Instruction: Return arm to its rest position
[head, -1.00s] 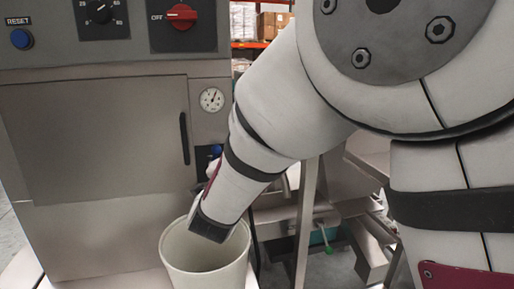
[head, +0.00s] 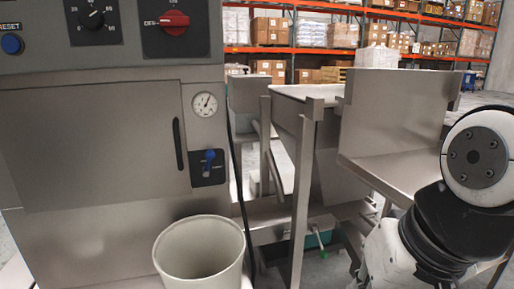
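My arm (head: 432,215) is at the right edge of the head view, folded low in front of the metal weigher. Its white and black links are in sight. My gripper cannot be made out in this view, so whether it holds anything does not show. No part of the arm is over the cream bucket (head: 200,232), which stands upright in front of the grey machine.
A steel weigher frame (head: 390,125) stands right of centre. Orange racks (head: 330,50) with boxes stand far behind.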

